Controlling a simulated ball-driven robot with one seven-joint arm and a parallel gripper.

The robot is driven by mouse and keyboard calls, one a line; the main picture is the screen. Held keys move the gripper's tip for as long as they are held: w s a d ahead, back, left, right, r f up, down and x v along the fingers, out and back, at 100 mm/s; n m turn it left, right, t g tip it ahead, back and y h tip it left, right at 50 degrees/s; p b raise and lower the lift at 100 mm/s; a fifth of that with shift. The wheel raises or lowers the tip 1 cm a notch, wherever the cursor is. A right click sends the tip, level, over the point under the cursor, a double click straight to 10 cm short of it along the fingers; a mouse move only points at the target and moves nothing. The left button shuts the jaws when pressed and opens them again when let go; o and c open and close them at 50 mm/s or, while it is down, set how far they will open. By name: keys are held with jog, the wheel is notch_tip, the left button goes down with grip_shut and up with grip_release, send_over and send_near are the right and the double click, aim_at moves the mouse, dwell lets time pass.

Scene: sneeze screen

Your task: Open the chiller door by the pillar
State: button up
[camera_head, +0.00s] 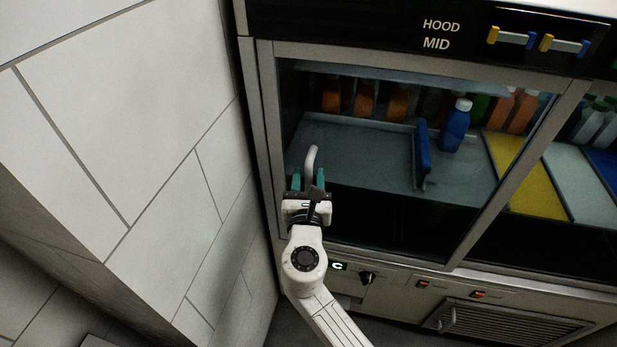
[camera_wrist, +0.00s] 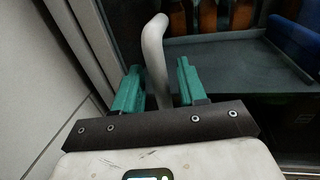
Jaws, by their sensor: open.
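The chiller door (camera_head: 350,225) is a glass pane in a grey metal frame, beside the white tiled pillar (camera_head: 160,150). It looks shut. Its pale curved handle (camera_head: 311,160) stands up near the door's left side. The handle (camera_wrist: 154,50) also shows in the wrist view. My gripper (camera_head: 308,180) is open at the handle. In the wrist view its teal fingers (camera_wrist: 157,84) stand on either side of the handle's lower part, with gaps showing. The handle's lower end is hidden behind the gripper body.
The pillar stands close on the left of my arm. Behind the glass are a blue bottle (camera_head: 456,125), a blue upright panel (camera_head: 422,155) and a yellow board (camera_head: 525,175). A knob (camera_head: 367,277) and a vent grille (camera_head: 510,328) sit below the door.

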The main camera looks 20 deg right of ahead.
jog(key=shift+w+d, duration=0.1)
jog(key=shift+w, duration=0.1)
grip_shut()
dwell(0.3)
